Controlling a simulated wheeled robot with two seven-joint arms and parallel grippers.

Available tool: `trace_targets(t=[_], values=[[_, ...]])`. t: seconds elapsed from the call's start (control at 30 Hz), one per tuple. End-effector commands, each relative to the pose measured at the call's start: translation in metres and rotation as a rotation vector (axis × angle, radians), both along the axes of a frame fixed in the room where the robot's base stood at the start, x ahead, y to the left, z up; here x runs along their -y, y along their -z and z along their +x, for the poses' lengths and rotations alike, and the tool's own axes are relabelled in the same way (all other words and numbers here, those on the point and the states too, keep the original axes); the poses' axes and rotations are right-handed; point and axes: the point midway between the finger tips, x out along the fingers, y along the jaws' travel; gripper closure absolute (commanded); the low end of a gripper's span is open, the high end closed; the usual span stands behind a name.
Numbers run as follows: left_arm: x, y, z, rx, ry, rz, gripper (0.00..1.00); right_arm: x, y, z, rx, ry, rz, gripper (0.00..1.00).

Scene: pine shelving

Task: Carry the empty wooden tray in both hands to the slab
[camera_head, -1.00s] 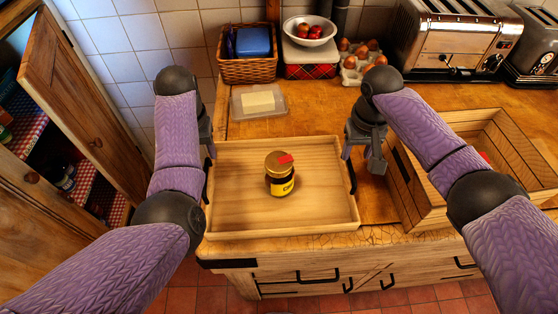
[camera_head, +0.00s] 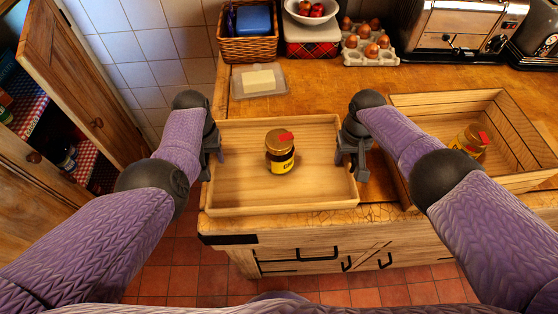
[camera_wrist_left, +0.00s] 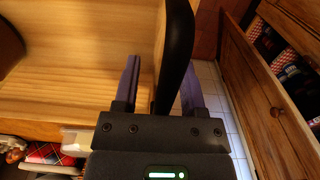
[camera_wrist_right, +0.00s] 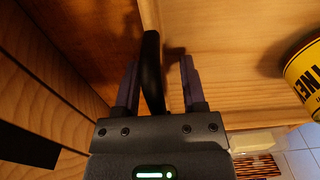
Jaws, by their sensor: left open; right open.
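The wooden tray (camera_head: 240,193) lies on the wooden counter near its front edge. It is not empty: a jar with a gold lid and yellow label (camera_head: 280,155) stands upright in it. My left gripper (camera_head: 213,158) is open at the tray's left side. In the left wrist view, the black tray handle (camera_wrist_left: 176,55) passes between its open fingers (camera_wrist_left: 160,85). My right gripper (camera_head: 350,162) is open at the tray's right side. In the right wrist view, the other black handle (camera_wrist_right: 152,65) lies between its open fingers (camera_wrist_right: 160,85). I cannot make out a separate slab.
A wooden crate (camera_head: 515,130) with a similar jar (camera_head: 470,140) stands right of the tray. Behind are a butter dish (camera_head: 258,80), a basket (camera_head: 248,48), an egg carton (camera_head: 371,50) and a toaster (camera_head: 460,30). A cupboard door (camera_head: 75,75) stands open at left.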

Motion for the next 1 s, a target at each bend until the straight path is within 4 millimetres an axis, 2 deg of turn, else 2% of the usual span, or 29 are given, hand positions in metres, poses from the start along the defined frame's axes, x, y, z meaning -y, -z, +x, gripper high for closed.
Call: trace_targets(t=[0.3,0.37,0.57,1.0], values=[[-0.0001,0.0023,-0.0003,0.0,-0.001,0.0,0.47,0.0001,0.0023,-0.0001,0.001,-0.001,-0.001,0.47],[-0.0001,0.0023,-0.0003,0.0,-0.001,0.0,0.58,0.0001,0.0023,-0.0001,0.001,-0.001,-0.001,0.58],[0.0,0.0022,-0.0003,0.0,0.0,0.0,1.0,0.0001,0.0022,-0.0002,0.001,-0.001,-0.001,1.0],[-0.0001,0.0018,0.0,0.0,0.0,0.0,1.0,0.0002,0.0021,-0.0001,0.001,0.0,-0.001,1.0]])
